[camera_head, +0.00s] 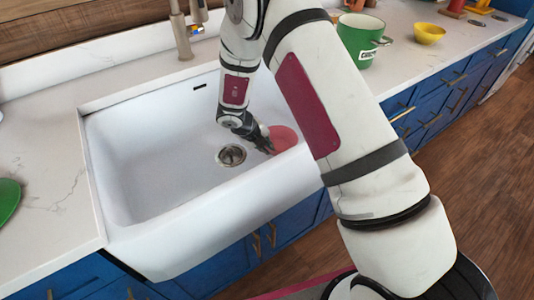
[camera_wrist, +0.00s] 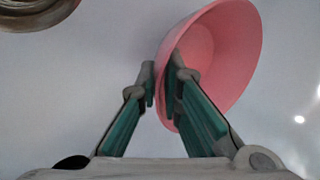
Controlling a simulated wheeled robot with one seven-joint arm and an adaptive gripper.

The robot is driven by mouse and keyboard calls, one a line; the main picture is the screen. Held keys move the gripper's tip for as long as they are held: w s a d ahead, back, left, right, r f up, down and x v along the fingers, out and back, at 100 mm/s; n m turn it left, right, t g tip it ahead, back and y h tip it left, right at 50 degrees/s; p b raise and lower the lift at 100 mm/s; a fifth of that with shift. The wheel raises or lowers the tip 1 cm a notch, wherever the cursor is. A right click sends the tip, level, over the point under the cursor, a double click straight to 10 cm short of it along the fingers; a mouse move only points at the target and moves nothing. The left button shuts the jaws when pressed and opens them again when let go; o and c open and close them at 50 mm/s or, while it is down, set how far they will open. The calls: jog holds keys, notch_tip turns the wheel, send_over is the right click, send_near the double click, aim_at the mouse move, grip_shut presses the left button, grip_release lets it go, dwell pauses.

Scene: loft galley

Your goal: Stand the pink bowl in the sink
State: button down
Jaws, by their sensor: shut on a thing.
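The pink bowl (camera_head: 284,138) is inside the white sink (camera_head: 150,143), toward its right side, partly hidden by my arm in the head view. In the wrist view the pink bowl (camera_wrist: 225,50) is tilted, its opening turned to the right. My gripper (camera_head: 266,146) reaches down into the sink. In the wrist view its two fingers (camera_wrist: 160,85) are closed on the bowl's near left rim, one on each side of the wall. I cannot tell whether the bowl touches the sink floor.
The drain (camera_head: 231,155) lies left of the bowl on the sink floor. A faucet (camera_head: 181,35) stands behind the sink. On the right counter are a green pot (camera_head: 358,42) and a yellow bowl (camera_head: 429,33). A green round thing (camera_head: 8,198) lies at the left. The sink's left half is clear.

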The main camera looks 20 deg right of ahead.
notch_tip(320, 180, down, 2)
jog(key=shift+f, duration=0.25)
jog(key=c, duration=1.7)
grip_release()
